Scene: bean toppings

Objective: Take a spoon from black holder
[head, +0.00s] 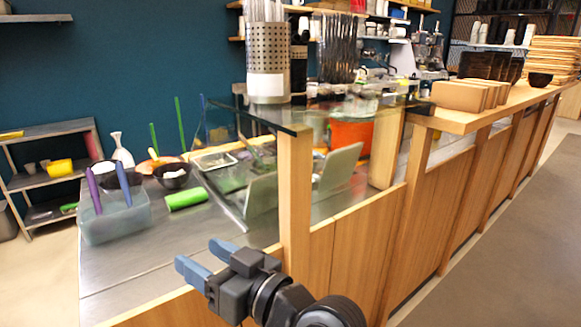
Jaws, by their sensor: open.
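A dark, narrow holder (299,68), which looks black, stands on the glass shelf, just right of a perforated steel holder (267,62). Dark handle-like ends show at its top, but I cannot tell whether they are spoons. Thin metal utensils (264,10) stick up from the steel holder. More long, thin dark and silvery utensils (340,48) stand upright to the right. My gripper (205,258) is open and empty, with blue-grey fingers pointing left. It is low at the front edge of the counter, well below and apart from the holders.
The glass shelf (325,112) rests on wooden posts (295,185). Wooden trays (460,95) stand right. The floor at right is clear.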

